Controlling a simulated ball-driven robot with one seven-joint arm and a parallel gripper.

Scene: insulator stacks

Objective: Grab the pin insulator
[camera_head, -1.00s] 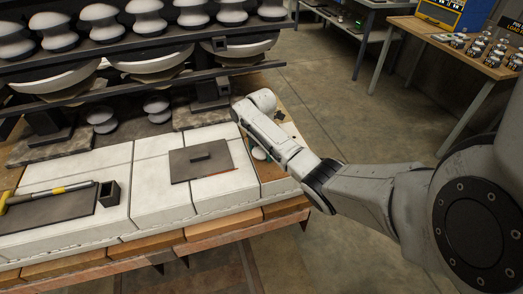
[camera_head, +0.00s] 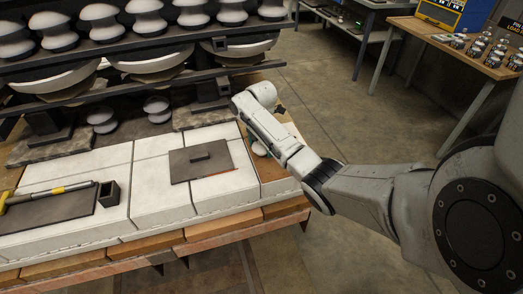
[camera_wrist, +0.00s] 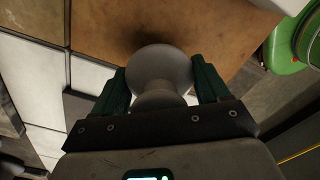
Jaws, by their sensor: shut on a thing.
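The pin insulator (camera_wrist: 162,70) is a pale grey, rounded piece with a wide disc-like head and a narrower neck. In the wrist view it sits between the two green fingers of my gripper (camera_wrist: 158,76), one on each side. My gripper is shut on it. Its lower part is hidden by the gripper body. In the head view a small pale part of the insulator (camera_head: 259,149) shows below my forearm, over the brown right end of the bench. My arm hides most of the gripper there.
Racks behind hold several insulators (camera_head: 100,22). A wooden table (camera_head: 470,55) stands at the right. Open floor (camera_head: 340,110) lies between.

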